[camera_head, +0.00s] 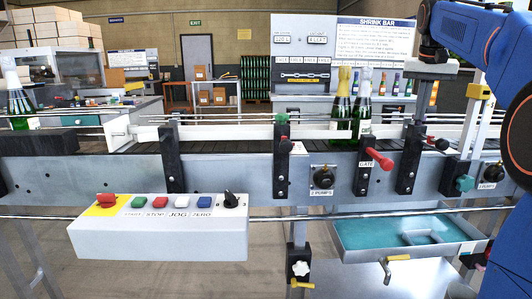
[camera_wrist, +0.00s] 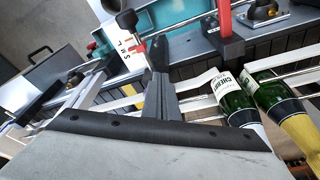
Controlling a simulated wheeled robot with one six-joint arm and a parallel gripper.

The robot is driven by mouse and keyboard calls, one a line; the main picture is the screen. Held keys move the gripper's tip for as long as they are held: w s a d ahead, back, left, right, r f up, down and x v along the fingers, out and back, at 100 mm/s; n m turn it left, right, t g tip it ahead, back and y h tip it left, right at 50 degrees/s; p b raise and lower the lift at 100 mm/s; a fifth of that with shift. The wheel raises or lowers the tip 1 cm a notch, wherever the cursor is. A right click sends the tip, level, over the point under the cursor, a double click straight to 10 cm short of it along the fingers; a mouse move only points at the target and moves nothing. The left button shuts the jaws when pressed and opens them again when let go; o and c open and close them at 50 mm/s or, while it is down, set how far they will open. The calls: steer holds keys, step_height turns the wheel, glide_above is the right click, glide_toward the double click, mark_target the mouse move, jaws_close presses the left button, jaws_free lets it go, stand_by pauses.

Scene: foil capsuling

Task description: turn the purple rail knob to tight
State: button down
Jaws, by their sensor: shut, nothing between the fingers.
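My gripper (camera_head: 418,118) hangs down at the right of the head view, in front of the conveyor's rails. Its fingers are closed together with nothing between them. In the wrist view the closed dark fingers (camera_wrist: 158,55) point toward the conveyor's near side. I cannot make out a purple knob in either view; it may be hidden. A dark knob (camera_wrist: 127,18) stands beside a white S-M-L scale (camera_wrist: 131,47), left of the fingertips and apart from them. A black rail bracket (camera_head: 408,165) stands just below the gripper in the head view.
Two green bottles (camera_wrist: 238,103) stand between the rails, close to my gripper. A red gate handle (camera_head: 380,159) sticks out from the conveyor front. A teal-lined tray (camera_head: 355,236) sits below, and a button panel (camera_head: 160,235) is at the front left.

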steer(key=w+v, duration=0.1)
steer(key=v, duration=0.4)
steer(key=shift+s+d+r, duration=0.2)
steer(key=shift+r, duration=0.35)
steer(key=shift+s, duration=0.1)
steer(key=s+a+f+n+t, duration=0.1)
steer(key=s+a+f+n, duration=0.1)
steer(key=s+a+f, duration=0.5)
steer(key=s+a+f+n, duration=0.1)
steer(key=s+a+f, duration=0.3)
steer(key=s+f, duration=0.55)
steer(key=s+a+f+n, duration=0.1)
steer(key=s+a+f, duration=0.1)
steer(key=s+f, duration=0.7)
steer(key=s+a+f+n+t+y, duration=0.1)
steer(key=s+a+f, duration=0.2)
steer(key=s+f, duration=0.7)
step_height(320, 180, down, 4)
steer(key=shift+f+n, duration=0.15)
steer(key=shift+n, duration=0.15)
steer(key=shift+s+a, duration=0.1)
steer(key=shift+a, duration=0.05)
